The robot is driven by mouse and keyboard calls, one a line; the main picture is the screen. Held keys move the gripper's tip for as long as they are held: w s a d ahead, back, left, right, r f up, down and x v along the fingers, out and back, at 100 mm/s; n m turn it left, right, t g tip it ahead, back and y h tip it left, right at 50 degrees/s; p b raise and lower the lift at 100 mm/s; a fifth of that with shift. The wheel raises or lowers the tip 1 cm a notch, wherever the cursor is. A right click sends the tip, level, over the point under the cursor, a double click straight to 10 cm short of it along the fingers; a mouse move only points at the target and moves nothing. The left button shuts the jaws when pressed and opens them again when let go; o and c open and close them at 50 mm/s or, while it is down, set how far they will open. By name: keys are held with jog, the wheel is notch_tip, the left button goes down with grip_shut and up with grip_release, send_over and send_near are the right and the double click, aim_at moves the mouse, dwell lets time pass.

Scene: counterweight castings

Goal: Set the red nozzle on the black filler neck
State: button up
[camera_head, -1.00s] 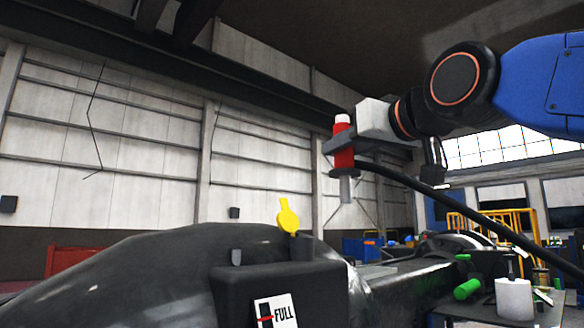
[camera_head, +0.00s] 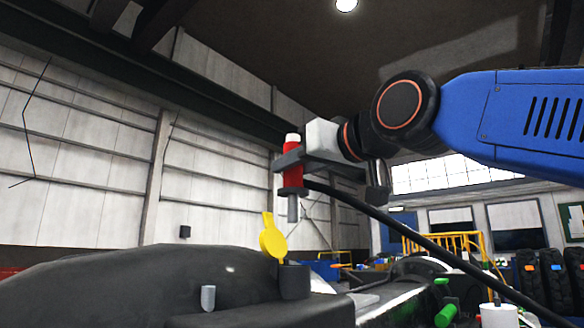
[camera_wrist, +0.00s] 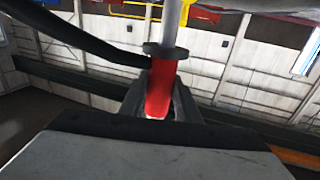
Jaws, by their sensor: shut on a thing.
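The red nozzle (camera_head: 292,172) has a white top, a dark flange and a grey spout pointing down. My gripper (camera_head: 287,160) is shut on its red body and holds it upright. The black filler neck (camera_head: 294,282) is a short stub on the dark casting, with a raised yellow cap (camera_head: 272,239) beside it on the left. In the head view the spout tip is above the neck and apart from it; their depth offset is hard to tell. The wrist view shows the red body (camera_wrist: 161,88) between my fingers and the spout leading away; the neck cannot be made out there.
A black hose (camera_head: 420,232) runs from the nozzle down to the right. The large dark casting (camera_head: 150,290) fills the lower left, with a small grey peg (camera_head: 208,298) on it. Green items (camera_head: 446,314) and a white cylinder (camera_head: 499,313) are at lower right.

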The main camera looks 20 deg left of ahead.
aim_at(296, 195)
jog(key=shift+s+d, duration=0.1)
jog(key=shift+d, duration=0.05)
jog(key=shift+f, duration=2.8)
jog(key=shift+f, duration=3.25)
jog(key=o, duration=0.9)
jog(key=shift+o, duration=0.2)
jog(key=shift+f, duration=0.1)
jog(key=shift+d, duration=0.1)
jog(key=v, duration=1.7)
jog(key=shift+s, duration=0.2)
